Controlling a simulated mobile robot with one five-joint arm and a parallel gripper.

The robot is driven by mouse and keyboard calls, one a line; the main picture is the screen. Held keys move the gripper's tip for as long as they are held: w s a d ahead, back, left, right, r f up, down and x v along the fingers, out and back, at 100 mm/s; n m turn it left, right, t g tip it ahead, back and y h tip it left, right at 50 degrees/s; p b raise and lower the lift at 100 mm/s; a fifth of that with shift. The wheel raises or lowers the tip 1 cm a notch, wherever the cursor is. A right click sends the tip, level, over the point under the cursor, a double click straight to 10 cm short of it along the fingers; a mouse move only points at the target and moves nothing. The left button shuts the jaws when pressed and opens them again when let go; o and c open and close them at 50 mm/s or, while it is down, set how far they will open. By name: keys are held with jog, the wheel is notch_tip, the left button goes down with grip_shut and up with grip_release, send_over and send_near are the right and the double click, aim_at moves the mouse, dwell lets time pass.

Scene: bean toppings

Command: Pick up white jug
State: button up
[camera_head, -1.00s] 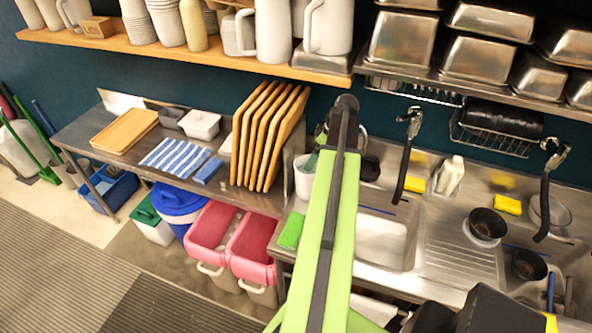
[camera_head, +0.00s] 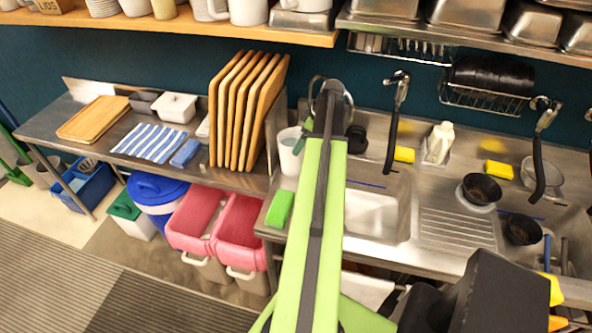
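White jugs stand on the wooden shelf at the top of the head view. One jug (camera_head: 248,12) is cut off by the top edge, so only its lower part shows. Another white vessel (camera_head: 303,5) beside it is cut off even more. A white cylindrical vessel (camera_head: 290,152) stands on the counter left of my arm, partly hidden near it. I cannot tell which of these the task means. My green and black arm rises through the middle of the view. My gripper is not visible at its far end, so its state and any contact are hidden.
Upright wooden boards (camera_head: 245,110) stand on the left counter, with a striped cloth (camera_head: 157,144) and a white tub (camera_head: 174,107). Sinks, black taps and bowls (camera_head: 480,190) fill the right. Pink bins (camera_head: 198,218) stand below. The floor (camera_head: 60,280) at lower left is clear.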

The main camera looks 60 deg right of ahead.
aim_at(300, 156)
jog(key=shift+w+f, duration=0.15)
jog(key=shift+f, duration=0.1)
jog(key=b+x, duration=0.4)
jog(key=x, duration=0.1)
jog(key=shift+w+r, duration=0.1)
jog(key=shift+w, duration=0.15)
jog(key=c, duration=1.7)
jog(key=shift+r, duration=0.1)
